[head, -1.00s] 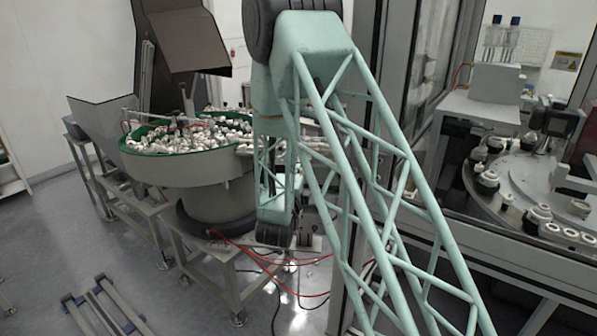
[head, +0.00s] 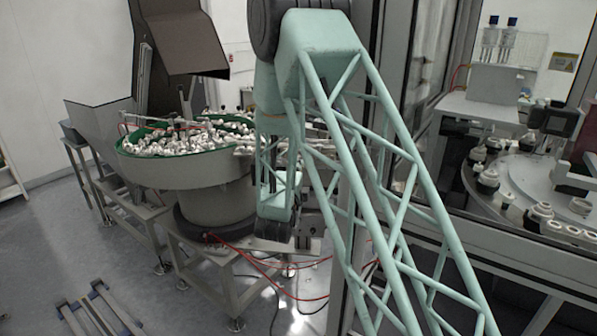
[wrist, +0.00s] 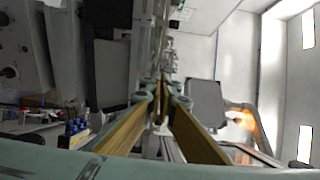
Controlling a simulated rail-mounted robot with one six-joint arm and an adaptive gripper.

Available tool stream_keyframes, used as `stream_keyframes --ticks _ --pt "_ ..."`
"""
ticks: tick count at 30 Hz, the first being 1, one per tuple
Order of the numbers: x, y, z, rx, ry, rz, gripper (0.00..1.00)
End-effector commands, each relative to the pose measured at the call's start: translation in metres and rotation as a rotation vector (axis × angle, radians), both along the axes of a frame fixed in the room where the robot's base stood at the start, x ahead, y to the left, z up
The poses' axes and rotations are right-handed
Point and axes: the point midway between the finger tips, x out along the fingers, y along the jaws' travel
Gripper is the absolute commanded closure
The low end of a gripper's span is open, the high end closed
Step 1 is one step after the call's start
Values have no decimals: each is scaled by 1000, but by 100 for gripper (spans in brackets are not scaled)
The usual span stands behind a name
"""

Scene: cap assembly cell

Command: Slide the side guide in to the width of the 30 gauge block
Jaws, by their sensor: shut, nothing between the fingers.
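In the wrist view my gripper (wrist: 163,98) points away from the camera, its two tan fingers converging with their tips together and nothing visible held. I cannot make out the side guide in either view. I cannot make out the 30 gauge block either. A narrow track-like structure (wrist: 172,150) shows between and below the fingers in the wrist view, too unclear to name.
A feeder bowl (head: 213,184) full of white caps stands on a metal frame left of my arm. Red and black cables hang below it. A glazed machine with a rotary table (head: 518,190) is at the right. Open floor (head: 50,250) lies at the left front.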

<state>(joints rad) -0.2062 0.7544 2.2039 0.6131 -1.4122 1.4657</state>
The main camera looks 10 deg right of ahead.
Motion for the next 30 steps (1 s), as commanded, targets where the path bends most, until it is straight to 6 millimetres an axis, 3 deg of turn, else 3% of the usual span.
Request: stream_keyframes --ticks 17,30 --pt "7 -2 3 0 -4 1 100" --pt "1 1 2 0 -5 0 100"
